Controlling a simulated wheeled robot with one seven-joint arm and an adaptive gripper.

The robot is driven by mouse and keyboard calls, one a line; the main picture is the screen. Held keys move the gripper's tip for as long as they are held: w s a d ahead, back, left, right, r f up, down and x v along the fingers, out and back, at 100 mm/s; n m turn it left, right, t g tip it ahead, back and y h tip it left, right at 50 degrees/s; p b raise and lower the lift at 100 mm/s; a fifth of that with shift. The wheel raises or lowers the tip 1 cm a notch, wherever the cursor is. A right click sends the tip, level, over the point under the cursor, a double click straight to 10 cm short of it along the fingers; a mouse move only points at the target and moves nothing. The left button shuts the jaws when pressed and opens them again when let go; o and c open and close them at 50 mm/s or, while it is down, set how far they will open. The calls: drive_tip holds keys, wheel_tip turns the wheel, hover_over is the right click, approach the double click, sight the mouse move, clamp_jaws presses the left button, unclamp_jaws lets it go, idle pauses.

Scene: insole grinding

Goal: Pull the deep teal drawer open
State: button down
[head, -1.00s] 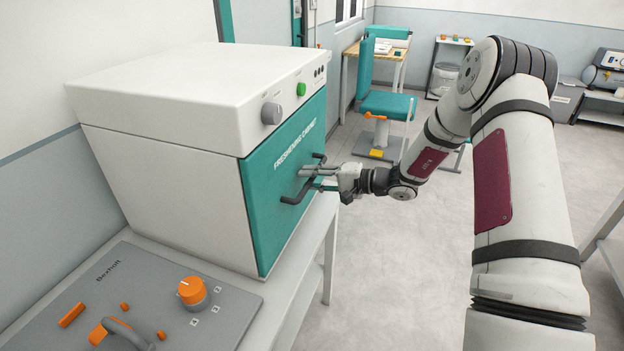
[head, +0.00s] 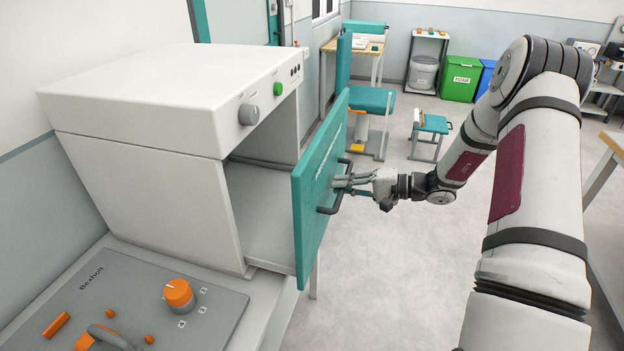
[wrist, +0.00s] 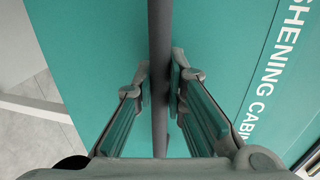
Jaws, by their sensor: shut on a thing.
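My gripper (head: 345,184) is shut on this handle from the right. In the wrist view, the handle bar (wrist: 160,60) runs between the two fingers of my gripper (wrist: 160,85), with teal face and white lettering around it.
A grey panel (head: 100,315) with orange knobs lies on the bench at lower left. A teal chair (head: 372,100), a teal stool (head: 431,124) and a green bin (head: 462,78) stand at the back. The floor right of the drawer is clear.

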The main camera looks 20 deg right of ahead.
drive_tip(key=f+v, duration=0.2)
drive_tip(key=v, duration=0.9)
drive_tip(key=f+b+v, duration=0.1)
drive_tip(key=f+v, duration=0.1)
drive_tip(key=v, duration=0.8)
drive_tip(key=shift+s+d+f, duration=0.3)
drive_tip(key=shift+s+d, duration=0.2)
drive_tip(key=shift+d, duration=0.2)
drive_tip(key=c, duration=1.6)
unclamp_jaws()
drive_tip(key=v, duration=1.2)
